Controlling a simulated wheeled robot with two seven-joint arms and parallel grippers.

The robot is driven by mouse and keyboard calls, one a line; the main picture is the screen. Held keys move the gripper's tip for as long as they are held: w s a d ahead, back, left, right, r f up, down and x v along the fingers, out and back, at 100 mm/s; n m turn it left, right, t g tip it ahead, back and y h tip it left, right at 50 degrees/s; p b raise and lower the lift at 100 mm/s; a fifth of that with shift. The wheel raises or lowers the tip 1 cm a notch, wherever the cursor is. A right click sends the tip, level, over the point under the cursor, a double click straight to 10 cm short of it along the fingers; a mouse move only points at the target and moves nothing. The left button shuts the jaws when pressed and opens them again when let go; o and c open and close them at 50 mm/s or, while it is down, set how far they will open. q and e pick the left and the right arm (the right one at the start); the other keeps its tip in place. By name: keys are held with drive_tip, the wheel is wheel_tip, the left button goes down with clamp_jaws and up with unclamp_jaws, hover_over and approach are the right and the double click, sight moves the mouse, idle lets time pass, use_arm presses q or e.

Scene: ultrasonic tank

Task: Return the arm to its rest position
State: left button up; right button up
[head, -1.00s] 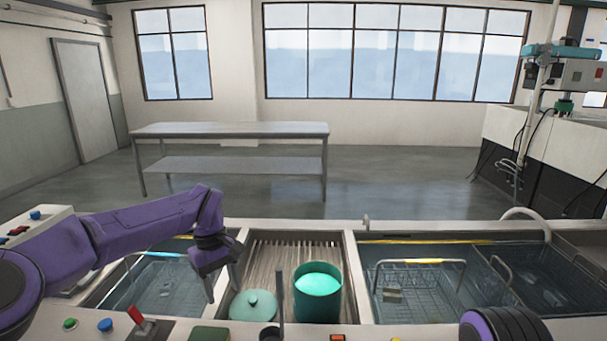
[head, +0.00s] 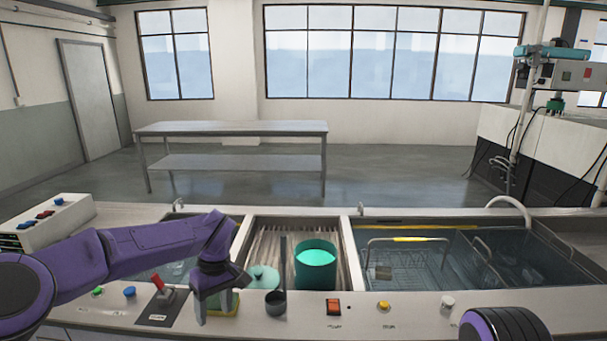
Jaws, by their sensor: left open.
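My left arm, purple, reaches in from the left, with its elbow low at the left edge. Its gripper (head: 200,318) points down over the front ledge of the tank unit, in front of a green and yellow pad that it partly covers. The gripper is open and I see nothing held in it. Of my right arm, only a dark, purple-rimmed rounded part shows at the bottom right; its gripper is out of view.
A teal pot (head: 316,268) and its lid (head: 263,278) stand on the ribbed middle section. A dark ladle cup (head: 276,303) is at the ledge. Tanks with wire baskets (head: 408,262) lie either side. A red lever (head: 158,283) and buttons line the ledge.

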use_arm(q)
drive_tip(key=s+a+f+t+y+b, duration=0.1)
drive_tip(key=s+a+f+t+y, duration=0.15)
drive_tip(key=s+f, duration=0.4)
drive_tip(key=s+a+f+m+t+y, duration=0.1)
drive_tip(key=s+a+f+y, duration=0.25)
drive_tip(key=f, duration=0.55)
drive_tip(key=s+a+f+t+y+b, duration=0.15)
drive_tip(key=s+a+f, duration=0.25)
drive_tip(key=f, duration=0.4)
drive_tip(key=s+f+m+h, duration=0.1)
drive_tip(key=s+f+h, duration=0.1)
drive_tip(key=s, duration=0.9)
drive_tip(key=s+f+h, duration=0.3)
drive_tip(key=s+f, duration=0.2)
drive_tip(key=s, duration=0.7)
drive_tip(key=shift+s+m, duration=0.2)
drive_tip(key=shift+m, duration=0.2)
drive_tip(key=shift+d, duration=0.1)
